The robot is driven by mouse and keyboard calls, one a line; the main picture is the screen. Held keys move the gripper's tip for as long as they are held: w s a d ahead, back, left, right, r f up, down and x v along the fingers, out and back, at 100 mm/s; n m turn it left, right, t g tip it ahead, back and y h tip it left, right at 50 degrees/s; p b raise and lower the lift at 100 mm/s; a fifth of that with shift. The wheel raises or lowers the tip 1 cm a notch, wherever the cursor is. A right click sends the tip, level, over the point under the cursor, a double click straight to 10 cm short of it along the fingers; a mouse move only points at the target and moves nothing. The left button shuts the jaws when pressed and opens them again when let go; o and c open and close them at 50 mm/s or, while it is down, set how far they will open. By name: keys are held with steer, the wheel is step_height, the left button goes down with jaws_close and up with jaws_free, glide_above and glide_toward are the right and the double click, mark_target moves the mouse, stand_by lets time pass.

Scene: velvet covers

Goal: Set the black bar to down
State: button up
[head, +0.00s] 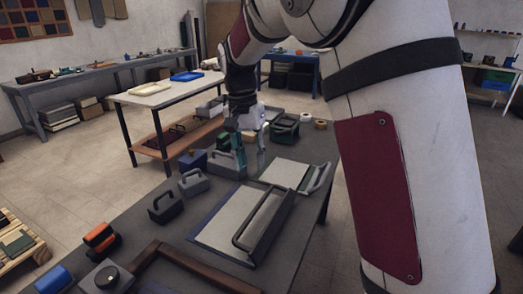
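The black bar (239,228) is a dark U-shaped handle on a flat pale-grey board (222,215) in the middle of the dark table. It lies low over the right part of the board; its exact angle is hard to tell. My gripper (251,168) hangs above the table beyond the board, fingers pointing down. Its two fingers are apart with a gap between them, and nothing shows held. It is clear of the black bar.
A second board (287,173) with a grey bar (320,178) lies behind to the right. A brown bar (203,271) is at the front. Grey and black handled blocks (193,183) (165,207) stand left. An orange-black item (101,238) sits near the left edge.

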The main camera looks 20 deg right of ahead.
steer(key=s+r+n, duration=0.1)
steer(key=s+r, duration=0.3)
steer(key=s, duration=0.1)
steer(key=shift+s+d+r+t+y, duration=0.25)
steer(key=shift+s+d+t+y, duration=0.05)
steer(key=shift+d+t, duration=0.15)
steer(key=shift+w+f+n+p, duration=0.2)
steer(key=shift+n+p, duration=0.1)
steer(key=c, duration=0.8)
steer(key=w+a+f+n, duration=0.2)
steer(key=w+f+n, duration=0.3)
steer(key=f+n, duration=0.1)
steer(key=shift+w+a+f+n+g+p, duration=0.15)
steer(key=shift+f+n+g+p, duration=0.25)
steer(key=shift+n, duration=0.3)
steer(key=w+f+n, duration=0.1)
steer(key=f+n, duration=0.1)
steer(key=f, duration=0.4)
steer(key=a+f+n+p, duration=0.1)
steer(key=f+n, duration=0.2)
steer(key=f, duration=0.2)
steer(key=w+f+n, duration=0.1)
steer(key=f+n, duration=0.1)
steer(key=f, duration=0.4)
steer(key=shift+w+a+f+n+g+h, duration=0.15)
steer(key=shift+w+f+n+g+h, duration=0.15)
steer(key=shift+w+f+h, duration=0.1)
